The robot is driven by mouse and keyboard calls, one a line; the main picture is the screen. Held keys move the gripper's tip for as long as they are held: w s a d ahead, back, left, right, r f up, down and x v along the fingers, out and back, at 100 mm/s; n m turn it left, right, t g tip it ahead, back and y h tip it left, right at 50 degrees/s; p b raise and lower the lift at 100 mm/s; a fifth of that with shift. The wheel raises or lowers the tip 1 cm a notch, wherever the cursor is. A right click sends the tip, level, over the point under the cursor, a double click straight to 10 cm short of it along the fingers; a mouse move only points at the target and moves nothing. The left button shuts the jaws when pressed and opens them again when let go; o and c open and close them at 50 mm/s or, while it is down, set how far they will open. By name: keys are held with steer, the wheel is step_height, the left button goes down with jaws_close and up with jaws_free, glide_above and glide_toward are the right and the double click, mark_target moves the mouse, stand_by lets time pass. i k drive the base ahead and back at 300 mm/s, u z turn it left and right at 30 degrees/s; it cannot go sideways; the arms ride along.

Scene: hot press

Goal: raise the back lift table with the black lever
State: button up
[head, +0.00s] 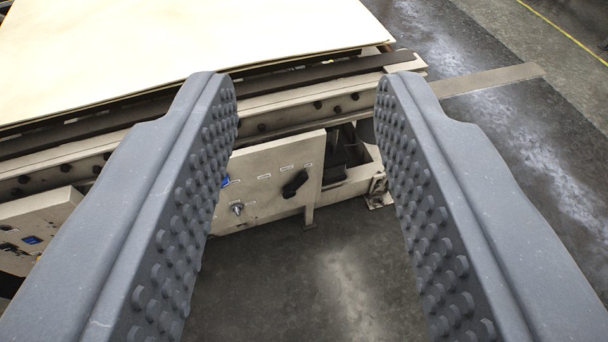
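My gripper (306,88) is open and empty, its two grey studded fingers wide apart on either side of the picture. Between and beyond the fingers is a beige control panel (268,168) on the side of the lift table. A black lever (295,184) sits on the right part of this panel, tilted, and nothing touches it. The lift table (345,96) has a beige frame and carries a large pale sheet (180,40). The left finger hides part of the panel's left side. I cannot tell from this view whether this is the back table.
A second beige control box (35,225) with a blue switch is at the left, partly behind the left finger. A silver knob (237,208) and a blue switch are near the lever. A flat bar (490,80) sticks out at the right. The dark floor (310,285) in front is clear.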

mark_target(290, 190)
steer(key=i, duration=0.85)
